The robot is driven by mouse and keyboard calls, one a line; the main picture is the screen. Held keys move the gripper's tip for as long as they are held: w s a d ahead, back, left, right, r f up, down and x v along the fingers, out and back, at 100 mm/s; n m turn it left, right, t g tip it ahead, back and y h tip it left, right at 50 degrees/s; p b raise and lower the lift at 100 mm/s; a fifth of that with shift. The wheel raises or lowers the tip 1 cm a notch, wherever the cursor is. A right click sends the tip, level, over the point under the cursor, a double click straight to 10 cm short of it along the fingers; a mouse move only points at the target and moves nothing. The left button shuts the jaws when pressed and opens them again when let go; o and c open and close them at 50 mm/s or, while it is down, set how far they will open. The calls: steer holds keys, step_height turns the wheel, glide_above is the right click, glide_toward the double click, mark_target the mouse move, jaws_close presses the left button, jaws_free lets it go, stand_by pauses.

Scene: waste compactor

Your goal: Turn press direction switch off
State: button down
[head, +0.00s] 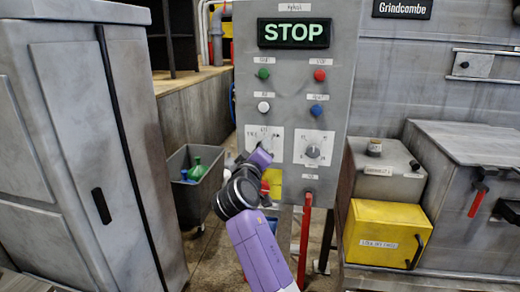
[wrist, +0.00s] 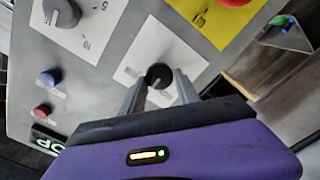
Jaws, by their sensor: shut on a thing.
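The grey control panel (head: 340,95) faces me. It has two rotary switches on white plates; the labels are too small to read surely. The left switch, with a round black knob (wrist: 159,73), is mostly hidden behind my gripper (head: 256,150) in the head view; its white plate (head: 274,133) shows around the arm. In the wrist view my gripper (wrist: 160,84) has one finger on each side of this knob and is shut on it. The right switch (head: 312,151) has a grey knob, which also shows at the upper left of the wrist view (wrist: 62,12).
A lit STOP display (head: 293,33) and several coloured buttons sit higher on the panel. A red emergency button (wrist: 235,2) on a yellow plate (wrist: 205,22) is close to the held knob. A grey bin (head: 190,205) stands left; a yellow box (head: 385,235) stands right.

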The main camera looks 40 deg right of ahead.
steer(key=shift+f, duration=0.1)
stand_by(0.3)
steer(key=c, duration=0.9)
jaws_free()
steer(key=shift+a, duration=0.15)
steer(key=b+v, duration=0.2)
steer(key=v, duration=0.5)
steer(key=shift+s+a, duration=0.25)
